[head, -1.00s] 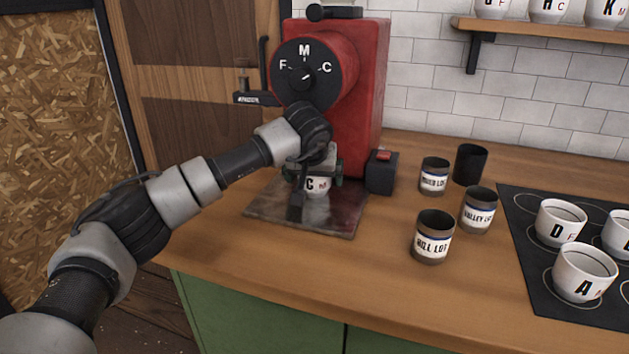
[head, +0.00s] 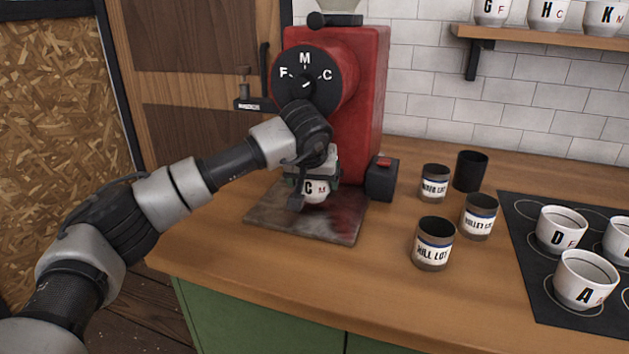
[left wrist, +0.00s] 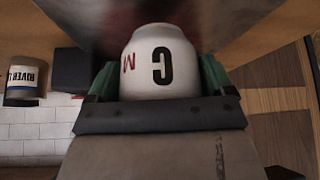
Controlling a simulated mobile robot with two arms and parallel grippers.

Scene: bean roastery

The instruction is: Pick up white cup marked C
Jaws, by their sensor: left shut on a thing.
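The white cup marked C (head: 315,195) is at the red grinder, over its metal base plate; a small red M also shows on it. My left gripper (head: 313,183) is shut on this cup, with a finger on each side. In the left wrist view the cup (left wrist: 160,65) sits between the green-padded fingers of the gripper (left wrist: 160,85), its letter C appearing upside down. I cannot tell for sure whether the cup's bottom touches the plate. My right gripper is not in view.
The red grinder (head: 362,100) stands right behind the cup, its plate (head: 335,229) below. A black box with a red button (head: 382,178) is close on the right. Several dark tins, including HILL LOT (head: 433,243), and a black mat (head: 540,290) with white cups stand further right.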

